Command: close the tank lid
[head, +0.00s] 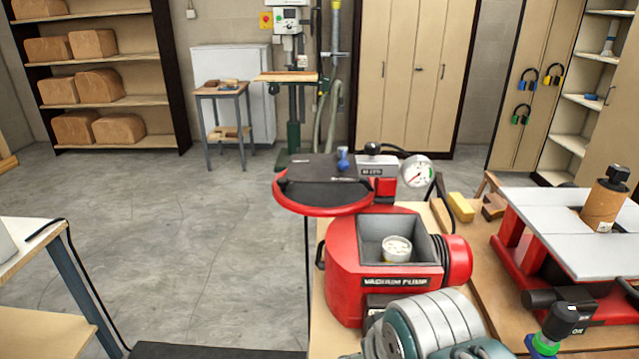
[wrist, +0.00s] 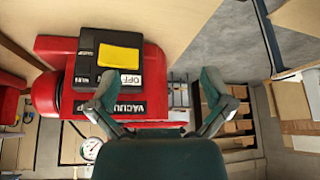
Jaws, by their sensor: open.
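The red vacuum pump (head: 343,265) stands on the bench in the head view. Its grey square well (head: 372,235) is open at the top, with a white round part (head: 397,249) inside. Behind it is a round red-rimmed piece with a dark top (head: 322,205), which may be the tank lid; how it joins the pump is not clear. In the wrist view the pump (wrist: 105,132) shows its black switch box (wrist: 110,75) with a yellow label. My gripper (wrist: 158,78) is open and empty, its fingers spread in front of the pump's lettered side. Its fingertips are not clear in the head view.
A pressure gauge (head: 415,171) stands beside the round piece. A red machine with a grey table (head: 580,235) is at the right, with yellow wood blocks (head: 460,207) nearby. Another table (head: 40,275) is at the left. The concrete floor (head: 200,240) between is clear.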

